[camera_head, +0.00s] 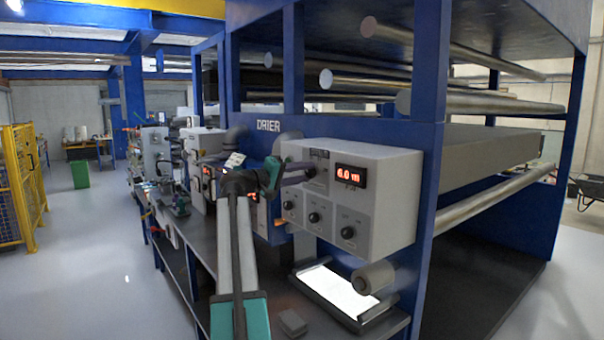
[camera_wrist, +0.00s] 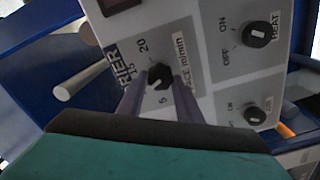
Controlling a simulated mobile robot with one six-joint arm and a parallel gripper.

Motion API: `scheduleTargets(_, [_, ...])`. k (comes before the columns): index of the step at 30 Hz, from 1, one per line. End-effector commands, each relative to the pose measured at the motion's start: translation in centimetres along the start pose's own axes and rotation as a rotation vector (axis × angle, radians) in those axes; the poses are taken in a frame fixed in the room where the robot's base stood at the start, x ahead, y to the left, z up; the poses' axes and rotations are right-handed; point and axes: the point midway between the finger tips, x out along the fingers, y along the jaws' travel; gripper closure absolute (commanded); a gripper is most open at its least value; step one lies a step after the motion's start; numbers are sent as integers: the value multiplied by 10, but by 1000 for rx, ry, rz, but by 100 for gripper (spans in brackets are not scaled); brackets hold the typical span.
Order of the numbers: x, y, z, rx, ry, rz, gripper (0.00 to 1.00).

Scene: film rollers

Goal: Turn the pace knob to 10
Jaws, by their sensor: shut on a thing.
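The pace knob (camera_wrist: 159,79) is a small black knob with a white pointer mark, in the wrist view. Its plate (camera_wrist: 182,60) reads m/min, with a 20 at one end and a small numeral at the other. The pointer seems to face the lower left of that view, nearer the small numeral. My gripper (camera_wrist: 158,88) is shut on the knob, one dark finger on each side. In the head view my gripper (camera_head: 303,174) reaches the grey control box (camera_head: 385,200), and the knob is mostly hidden there. The red display (camera_head: 350,175) reads 6.0.
The HEAT knob (camera_wrist: 257,35), marked OFF and ON, and another knob (camera_wrist: 254,114) sit beside the pace knob in the wrist view. Below the box are a roller (camera_head: 374,278) and a lit white panel (camera_head: 335,290).

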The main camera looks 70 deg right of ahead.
Motion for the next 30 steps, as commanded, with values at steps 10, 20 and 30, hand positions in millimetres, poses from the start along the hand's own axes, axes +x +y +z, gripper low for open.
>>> scheduleTargets(10, [1, 3, -4, 0, 10, 5, 60])
scheduleTargets(20, [0, 1, -2, 1, 5, 2, 49])
scheduleTargets(30, [-18, 0, -1, 1, 7, 1, 49])
